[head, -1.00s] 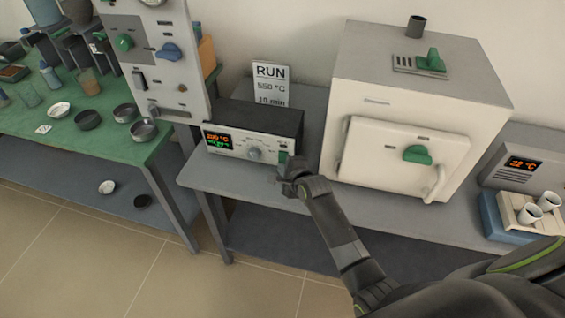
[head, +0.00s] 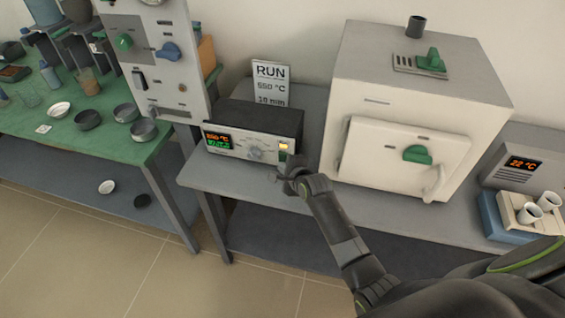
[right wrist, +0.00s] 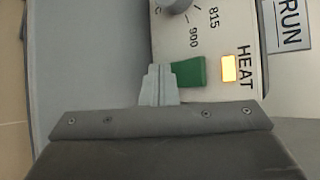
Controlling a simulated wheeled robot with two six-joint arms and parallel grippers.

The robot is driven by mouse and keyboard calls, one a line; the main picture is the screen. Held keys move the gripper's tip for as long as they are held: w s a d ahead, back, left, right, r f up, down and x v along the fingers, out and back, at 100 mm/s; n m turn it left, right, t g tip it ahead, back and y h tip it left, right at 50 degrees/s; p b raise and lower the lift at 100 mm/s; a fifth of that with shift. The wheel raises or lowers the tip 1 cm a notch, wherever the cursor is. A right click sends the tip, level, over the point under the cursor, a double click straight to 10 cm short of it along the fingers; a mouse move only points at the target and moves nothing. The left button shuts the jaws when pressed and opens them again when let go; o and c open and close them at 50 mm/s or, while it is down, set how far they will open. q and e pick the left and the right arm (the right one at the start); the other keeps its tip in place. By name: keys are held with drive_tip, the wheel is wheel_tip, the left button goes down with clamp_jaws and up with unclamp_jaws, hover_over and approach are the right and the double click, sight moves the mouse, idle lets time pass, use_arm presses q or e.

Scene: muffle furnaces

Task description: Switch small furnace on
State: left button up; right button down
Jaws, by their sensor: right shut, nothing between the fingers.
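The small furnace (head: 425,100) is a white box with a closed door and a green door knob. Its control box (head: 255,128) stands to its left, with a lit display (head: 218,142) and a dial (head: 256,154). In the right wrist view, a green switch (right wrist: 188,74) sits beside a glowing amber lamp (right wrist: 228,68) marked HEAT. The lamp also shows lit in the head view (head: 284,147). My right gripper (head: 283,170) is shut and empty, its fingertips at the green switch, seemingly touching it. My left gripper is not in view.
A RUN card (head: 270,84) reading 550 °C and 10 min stands behind the control box. A tall grey panel (head: 160,60) stands left of it. A cooling unit display reads 22 °C at right, near white crucibles (head: 530,213). A green table (head: 60,150) holds dishes.

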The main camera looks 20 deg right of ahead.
drive_tip(key=shift+s+a+r+p, duration=0.1)
drive_tip(key=shift+s+a+p, duration=0.4)
drive_tip(key=shift+s+p, duration=0.25)
drive_tip(key=shift+w, duration=0.15)
drive_tip(key=shift+s+a+r+p, duration=0.15)
drive_tip(key=shift+s+a+p, duration=0.1)
drive_tip(key=shift+s+p, duration=0.25)
drive_tip(key=shift+s+a+r+p, duration=0.2)
drive_tip(key=shift+s+a+p, duration=0.55)
drive_tip(key=shift+s+p, duration=0.3)
drive_tip(key=shift+s+a+p, duration=0.35)
drive_tip(key=shift+s+p, duration=0.1)
drive_tip(key=shift+s, duration=0.1)
drive_tip(key=shift+f, duration=0.1)
